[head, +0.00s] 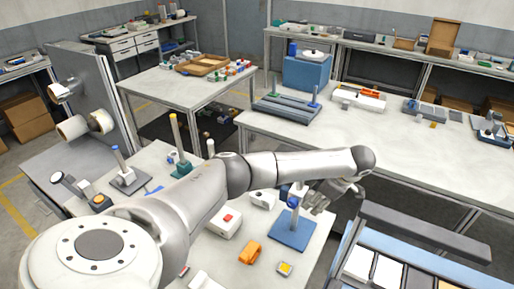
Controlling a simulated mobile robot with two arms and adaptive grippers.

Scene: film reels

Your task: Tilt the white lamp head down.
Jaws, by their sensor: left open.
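A small stand with a square blue base (292,235) is on the near table. A post rises from the base to a blue joint (293,202), with a whitish head (298,189) at its top, which I take for the white lamp head. Its exact tilt is too small to tell. My left gripper (328,198) is open, just right of the head, with its fingers pointing down and left. I cannot tell whether a finger touches the head. My left arm crosses above the table and hides part of it. My right gripper is not in view.
On the near table are a white box with a red button (226,221), an orange block (250,252), a small yellow-topped piece (285,268) and a white device (262,198). Other posts stand at left, one on a teal base (180,164). A grey-railed rack (425,232) is at right.

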